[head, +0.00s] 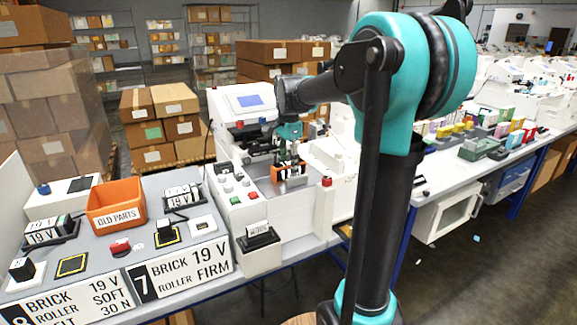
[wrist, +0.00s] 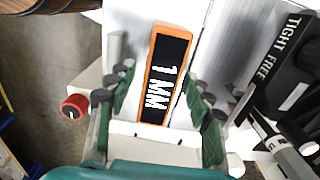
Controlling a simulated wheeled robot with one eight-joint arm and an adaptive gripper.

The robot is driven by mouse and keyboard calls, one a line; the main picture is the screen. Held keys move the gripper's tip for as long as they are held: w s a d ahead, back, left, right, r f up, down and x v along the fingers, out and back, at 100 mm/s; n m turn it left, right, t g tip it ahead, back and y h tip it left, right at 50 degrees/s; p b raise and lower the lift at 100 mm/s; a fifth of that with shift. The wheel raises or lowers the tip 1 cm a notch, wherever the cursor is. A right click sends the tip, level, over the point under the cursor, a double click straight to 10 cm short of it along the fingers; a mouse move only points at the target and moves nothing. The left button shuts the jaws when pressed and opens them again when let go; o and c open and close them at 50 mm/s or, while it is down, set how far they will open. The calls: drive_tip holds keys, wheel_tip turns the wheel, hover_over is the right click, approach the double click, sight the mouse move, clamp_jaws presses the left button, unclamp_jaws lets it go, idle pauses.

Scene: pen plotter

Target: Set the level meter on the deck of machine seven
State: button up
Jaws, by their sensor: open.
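An orange-framed black block marked "1 MM" (wrist: 167,75) lies on a white machine surface in the wrist view. It looks like the level meter, but I cannot tell for sure. In the head view its orange edge (head: 291,172) shows below my gripper (head: 287,160). My gripper (wrist: 163,103) is open, with one finger on each side of the block's near part; I cannot tell whether they touch it. The white machine (head: 245,150) has a blue screen. The label with a large 7 (head: 180,270) is on the bench front left of it.
A red knob (wrist: 73,107) stands left of the block, and a black "TIGHT FREE" panel (wrist: 285,60) is on the right. An orange "OLD PARTS" bin (head: 117,203) and small devices crowd the left bench. Boxes (head: 160,125) are stacked behind.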

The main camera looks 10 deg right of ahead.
sight(289, 163)
wheel_tip(289, 163, up, 12)
drive_tip(key=shift+r, duration=0.2)
idle(0.4)
drive_tip(key=shift+c, duration=0.3)
idle(1.9)
